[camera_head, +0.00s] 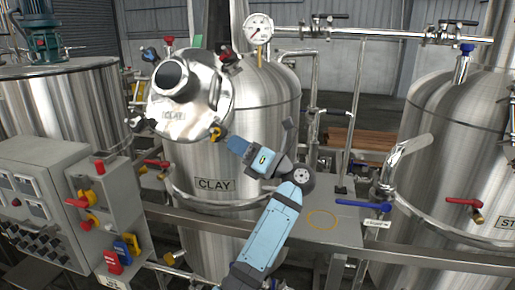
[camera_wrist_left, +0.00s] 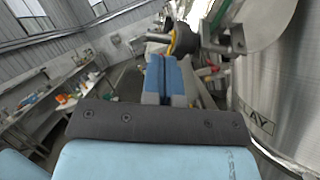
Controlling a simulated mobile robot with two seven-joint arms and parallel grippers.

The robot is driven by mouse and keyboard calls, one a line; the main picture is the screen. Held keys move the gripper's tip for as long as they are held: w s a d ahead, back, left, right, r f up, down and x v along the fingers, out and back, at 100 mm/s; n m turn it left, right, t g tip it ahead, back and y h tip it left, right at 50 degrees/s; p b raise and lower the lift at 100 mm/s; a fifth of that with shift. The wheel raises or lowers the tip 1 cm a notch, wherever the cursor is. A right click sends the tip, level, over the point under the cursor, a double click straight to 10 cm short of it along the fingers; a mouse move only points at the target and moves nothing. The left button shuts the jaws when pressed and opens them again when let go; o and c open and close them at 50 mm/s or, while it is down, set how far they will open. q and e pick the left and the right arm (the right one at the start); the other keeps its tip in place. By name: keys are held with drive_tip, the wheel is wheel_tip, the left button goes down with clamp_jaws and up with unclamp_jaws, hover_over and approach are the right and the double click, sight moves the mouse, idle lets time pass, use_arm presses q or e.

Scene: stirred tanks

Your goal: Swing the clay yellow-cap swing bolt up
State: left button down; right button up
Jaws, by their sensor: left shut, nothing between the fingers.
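The clay tank (camera_head: 270,105), with its CLAY label, stands in the middle of the head view. Its round hatch lid (camera_head: 190,105) faces forward, with several capped swing bolts around it. The yellow-cap swing bolt (camera_head: 217,132) is at the lower right of the lid. My left gripper (camera_head: 231,142) is just right of and below the yellow cap, its fingers shut and empty. In the left wrist view the yellow cap (camera_wrist_left: 184,40) sits just beyond the blue fingertips (camera_wrist_left: 165,58). I cannot tell whether they touch it. My right gripper is not in view.
A grey control box (camera_head: 55,205) with knobs and switches stands at the lower left. A metal ledge (camera_head: 335,225) runs in front of the tanks. A second tank (camera_head: 455,140) with a blue-handled valve is at the right. A pressure gauge (camera_head: 258,28) tops the clay tank.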

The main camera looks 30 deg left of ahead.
sight(216, 133)
use_arm(q)
drive_tip(key=p+x, duration=0.1)
drive_tip(key=x, duration=0.1)
drive_tip(key=shift+a+r, duration=0.25)
drive_tip(key=shift+a, duration=0.45)
